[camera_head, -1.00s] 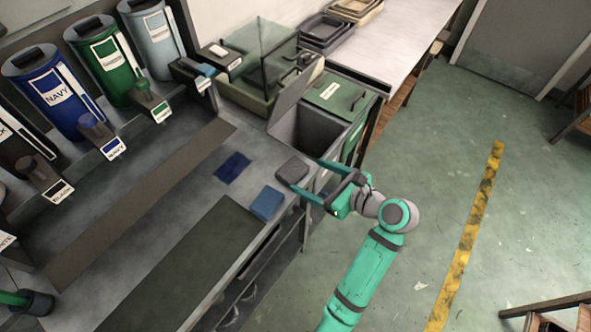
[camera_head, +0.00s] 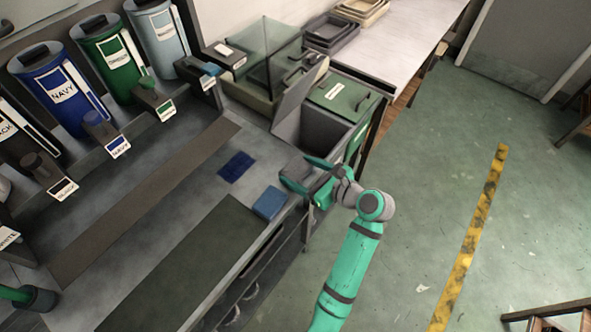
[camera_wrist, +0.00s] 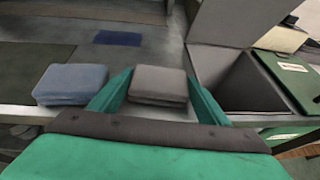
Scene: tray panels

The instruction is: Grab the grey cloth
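The grey cloth (camera_wrist: 158,83) is a folded dark grey stack near the bench's front edge, beside the open bin. In the head view the grey cloth (camera_head: 297,168) is partly covered by my gripper (camera_head: 297,174). In the wrist view my gripper (camera_wrist: 160,88) is open, with one green finger on each side of the cloth. The left finger comes close to the cloth's left side and the right finger lies along its right side. I cannot tell whether either finger touches it.
A folded blue cloth (camera_head: 270,203) lies left of the grey one on the bench (camera_head: 215,190). A flat navy cloth (camera_head: 236,166) lies behind. An open bin (camera_head: 300,126) stands to the right with a green-lidded box (camera_head: 340,96). Labelled canisters (camera_head: 62,90) line the back.

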